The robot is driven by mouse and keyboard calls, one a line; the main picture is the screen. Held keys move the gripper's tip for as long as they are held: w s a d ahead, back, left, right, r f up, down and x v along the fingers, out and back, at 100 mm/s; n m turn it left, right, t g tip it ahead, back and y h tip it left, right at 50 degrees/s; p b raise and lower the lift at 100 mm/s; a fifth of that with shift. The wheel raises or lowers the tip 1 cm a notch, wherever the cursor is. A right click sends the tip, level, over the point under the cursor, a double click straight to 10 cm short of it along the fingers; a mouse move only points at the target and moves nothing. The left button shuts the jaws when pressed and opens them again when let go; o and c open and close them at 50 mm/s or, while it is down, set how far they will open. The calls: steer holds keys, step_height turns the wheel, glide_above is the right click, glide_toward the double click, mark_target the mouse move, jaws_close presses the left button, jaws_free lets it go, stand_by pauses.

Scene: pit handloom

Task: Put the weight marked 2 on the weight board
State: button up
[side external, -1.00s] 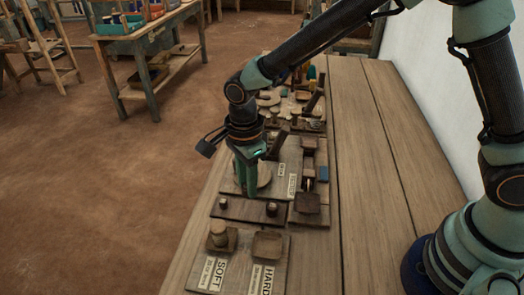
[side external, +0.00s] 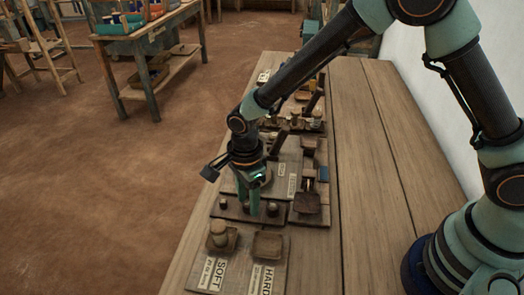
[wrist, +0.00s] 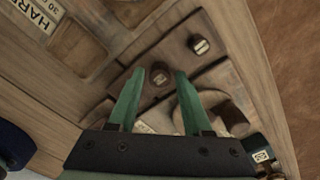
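In the wrist view my gripper (wrist: 159,73) shows no contact with the weight.
A larger board and small fittings lie behind. The table's right side (side external: 375,190) is clear.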

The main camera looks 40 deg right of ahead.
mark_target(248, 203)
stand_by(0.3)
step_height(248, 203, up, 12)
steer(key=s+d+r+n+t, duration=0.2)
steer(key=s+d+r+n, duration=0.1)
steer(key=d+n, duration=0.3)
steer(key=s+d+r+n+t, duration=0.1)
steer(key=s+d+r+n, duration=0.2)
steer(key=d+n, duration=0.3)
steer(key=s+d+r+n+t, duration=0.2)
steer(key=d+r+n, duration=0.3)
steer(key=d, duration=0.4)
steer(key=shift+s+n+t, duration=0.3)
steer(key=shift+s+n, duration=0.2)
steer(key=shift+s, duration=0.15)
